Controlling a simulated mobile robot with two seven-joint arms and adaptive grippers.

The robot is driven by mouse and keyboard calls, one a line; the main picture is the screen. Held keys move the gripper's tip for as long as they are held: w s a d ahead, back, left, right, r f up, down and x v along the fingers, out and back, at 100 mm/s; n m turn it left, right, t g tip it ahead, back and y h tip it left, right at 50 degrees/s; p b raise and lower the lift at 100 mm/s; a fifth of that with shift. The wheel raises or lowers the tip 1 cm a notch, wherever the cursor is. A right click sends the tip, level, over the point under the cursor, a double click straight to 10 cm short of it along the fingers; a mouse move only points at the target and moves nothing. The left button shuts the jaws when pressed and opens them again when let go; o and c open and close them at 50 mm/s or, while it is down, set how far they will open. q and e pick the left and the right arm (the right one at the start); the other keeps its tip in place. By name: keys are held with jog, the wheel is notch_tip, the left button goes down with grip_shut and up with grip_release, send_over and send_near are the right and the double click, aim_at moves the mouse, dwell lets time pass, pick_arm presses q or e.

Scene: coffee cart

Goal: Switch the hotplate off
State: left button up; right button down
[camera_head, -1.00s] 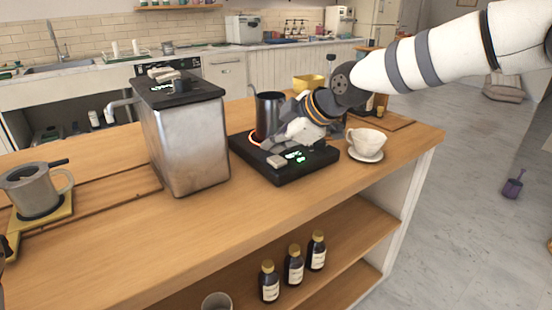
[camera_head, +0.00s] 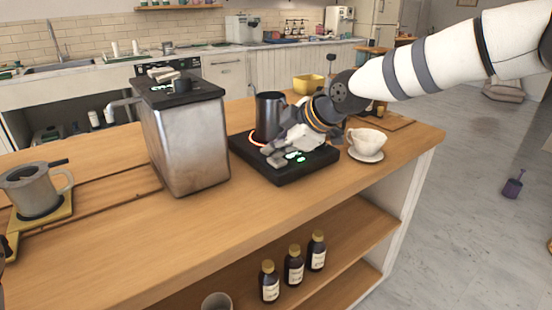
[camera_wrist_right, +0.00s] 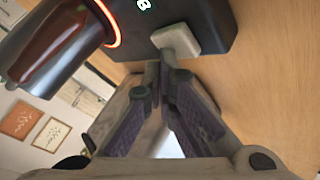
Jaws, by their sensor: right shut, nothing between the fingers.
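The hotplate (camera_head: 290,178) is a flat black slab on the wooden cart. Its ring glows orange-red and its display is lit green. A dark metal pitcher (camera_head: 269,115) stands on the ring. A light grey rocker-like switch (camera_wrist_right: 178,41) sits at the hotplate's front edge; in the head view my fingers partly cover it. My right gripper (camera_wrist_right: 166,72) is shut and empty, its fingertips right at the switch's edge; I cannot tell whether they touch it. In the head view the right gripper (camera_head: 272,152) is low over the hotplate's front.
A large metal tank (camera_head: 190,145) stands left of the hotplate. A white cup (camera_head: 367,138) on a saucer (camera_head: 366,157) stands close on the right. A metal pot (camera_head: 35,190) is at far left. Bottles (camera_head: 294,266) stand on the shelf below. The front cart top is clear.

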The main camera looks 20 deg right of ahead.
aim_at(276, 161)
jog(key=shift+f, duration=0.25)
jog(key=shift+r, duration=0.1)
pick_arm(q)
jog(key=shift+w+r, duration=0.15)
pick_arm(e)
jog(key=shift+r, duration=0.9)
pick_arm(q)
jog(key=shift+w+r+p, duration=0.35)
jog(key=shift+w, duration=0.05)
pick_arm(e)
notch_tip(276, 161, up, 6)
pick_arm(q)
jog(key=shift+s, duration=0.1)
pick_arm(e)
jog(key=shift+f, duration=0.1)
